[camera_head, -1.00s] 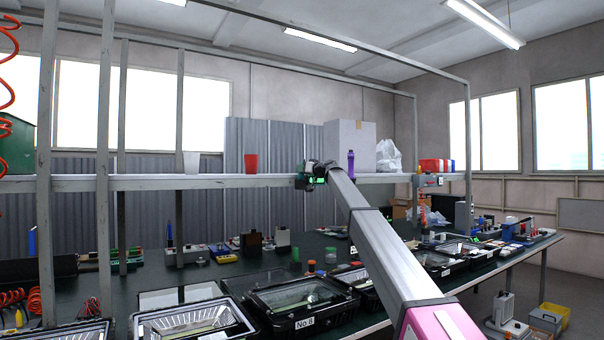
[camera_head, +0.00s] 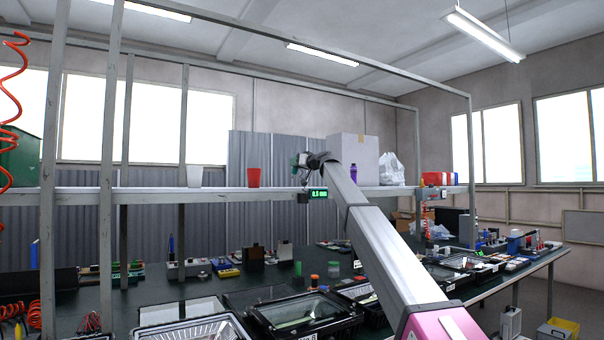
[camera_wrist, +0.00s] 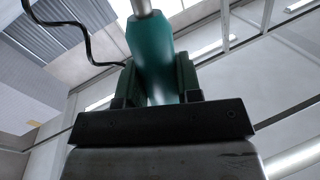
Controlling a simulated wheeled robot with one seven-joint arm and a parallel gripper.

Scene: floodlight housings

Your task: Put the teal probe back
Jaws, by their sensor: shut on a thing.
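The teal probe (camera_wrist: 150,50) is in the wrist view, with a teal body, a pale metal end at the top and a black cable curving off to the left. My gripper (camera_wrist: 156,82) is shut on its body, one finger on each side. In the head view my gripper (camera_head: 305,160) is small and far off, just above the shelf edge, and the probe is hard to make out there. A small unit with a lit green display (camera_head: 318,193) is at the shelf edge just below my gripper. No holder for the probe is clear.
A grey shelf (camera_head: 220,190) runs across above the bench. On it stand a red cup (camera_head: 253,177), a white cup (camera_head: 194,176), a white box (camera_head: 352,152) and a purple bottle (camera_head: 353,174). Floodlight housings (camera_head: 305,312) line the bench below. Upright posts stand at left.

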